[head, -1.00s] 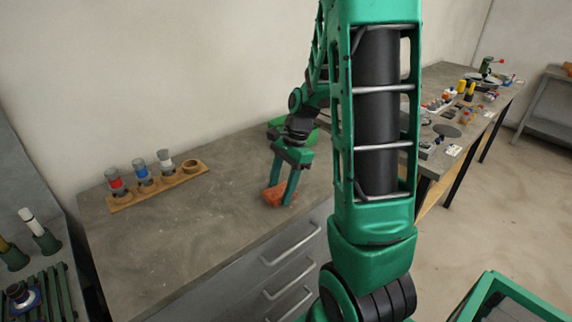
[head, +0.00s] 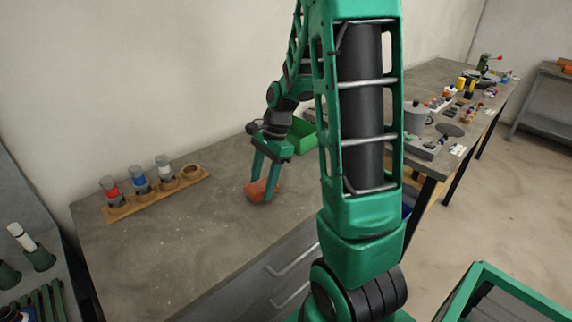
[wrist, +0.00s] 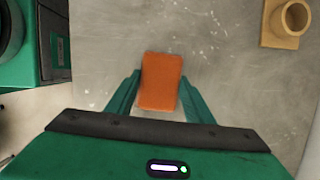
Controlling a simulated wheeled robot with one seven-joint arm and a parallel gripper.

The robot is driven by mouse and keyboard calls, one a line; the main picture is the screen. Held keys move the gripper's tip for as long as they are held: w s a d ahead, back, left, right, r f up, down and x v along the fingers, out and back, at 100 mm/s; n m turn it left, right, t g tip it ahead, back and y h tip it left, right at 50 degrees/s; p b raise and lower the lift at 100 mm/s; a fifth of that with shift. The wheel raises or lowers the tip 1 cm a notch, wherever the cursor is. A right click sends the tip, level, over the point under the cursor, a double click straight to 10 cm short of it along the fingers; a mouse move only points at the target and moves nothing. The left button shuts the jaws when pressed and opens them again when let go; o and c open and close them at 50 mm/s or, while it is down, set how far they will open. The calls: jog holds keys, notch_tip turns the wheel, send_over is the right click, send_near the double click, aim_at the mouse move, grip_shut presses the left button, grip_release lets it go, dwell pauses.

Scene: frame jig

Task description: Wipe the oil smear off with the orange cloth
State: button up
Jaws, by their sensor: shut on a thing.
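The orange cloth (head: 262,190) is a folded block between the fingers of my gripper (head: 263,190), at or just above the grey worktop (head: 190,240). In the wrist view the cloth (wrist: 160,82) sits between the two green fingers (wrist: 158,98), which are shut on it. I cannot make out an oil smear for sure. The worktop in the wrist view shows only pale specks and faint streaks. Whatever lies under the cloth is hidden.
A wooden rack (head: 155,200) with red, blue and white-banded containers and an empty ring stands at the worktop's left back. A green bin (head: 301,135) is behind my gripper. Drawer handles (head: 292,262) line the front. The worktop's middle is clear.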

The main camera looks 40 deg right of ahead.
aim_at(264, 185)
jog(key=shift+s+a+r, duration=0.1)
jog(key=shift+s+r, duration=0.1)
jog(key=shift+r, duration=3.7)
jog(key=shift+d, duration=0.2)
